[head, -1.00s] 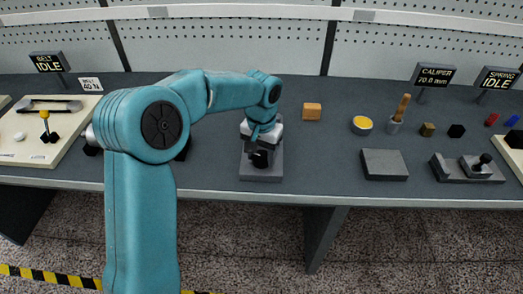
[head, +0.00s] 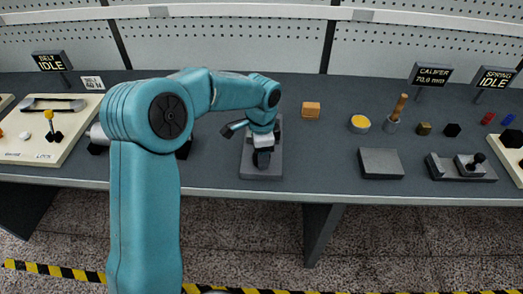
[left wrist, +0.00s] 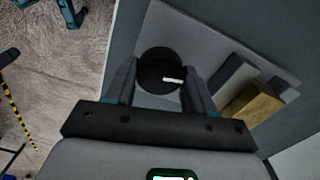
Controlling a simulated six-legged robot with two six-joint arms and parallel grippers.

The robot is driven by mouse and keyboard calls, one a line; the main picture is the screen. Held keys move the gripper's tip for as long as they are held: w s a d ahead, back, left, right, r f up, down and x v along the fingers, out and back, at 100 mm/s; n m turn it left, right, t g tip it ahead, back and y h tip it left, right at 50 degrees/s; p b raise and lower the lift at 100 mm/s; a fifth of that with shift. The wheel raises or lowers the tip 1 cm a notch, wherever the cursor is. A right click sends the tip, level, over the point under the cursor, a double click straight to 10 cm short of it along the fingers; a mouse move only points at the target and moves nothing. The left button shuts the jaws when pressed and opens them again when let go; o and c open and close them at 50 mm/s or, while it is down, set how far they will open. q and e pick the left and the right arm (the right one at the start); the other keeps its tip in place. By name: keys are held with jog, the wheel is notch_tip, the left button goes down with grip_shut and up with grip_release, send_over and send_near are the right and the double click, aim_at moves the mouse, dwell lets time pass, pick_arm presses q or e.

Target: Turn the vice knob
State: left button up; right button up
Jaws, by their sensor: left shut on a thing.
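The vice has a grey base plate (head: 247,160) near the front edge of the bench, left of centre in the head view. In the left wrist view its plate (left wrist: 190,28) shows with a wooden block (left wrist: 255,108) beside a grey jaw (left wrist: 232,80). The round black knob (left wrist: 160,66) with a white mark lies between my left fingers. My left gripper (head: 262,156) is shut on this knob from above. In the head view the gripper and wrist hide most of the vice. My right gripper is not in view.
An orange block (head: 311,110) sits behind and right of the vice. Farther right are a yellow-topped tin (head: 360,124), a grey block (head: 381,163) and the caliper device (head: 462,172). A belt board (head: 35,145) lies at the left. The bench between vice and grey block is clear.

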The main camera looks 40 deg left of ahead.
pick_arm(q)
jog(key=m, duration=0.2)
jog(key=m+p, duration=0.1)
jog(key=m, duration=0.2)
jog(key=shift+r+m, duration=0.2)
jog(key=shift+m, duration=0.1)
jog(key=m+p, duration=0.2)
jog(key=m, duration=0.3)
jog(key=shift+w, duration=0.1)
dwell(0.3)
jog(key=o, duration=1.1)
jog(key=shift+c, duration=0.2)
jog(key=shift+f, duration=0.1)
notch_tip(320, 180, up, 16)
jog(key=shift+r, duration=0.2)
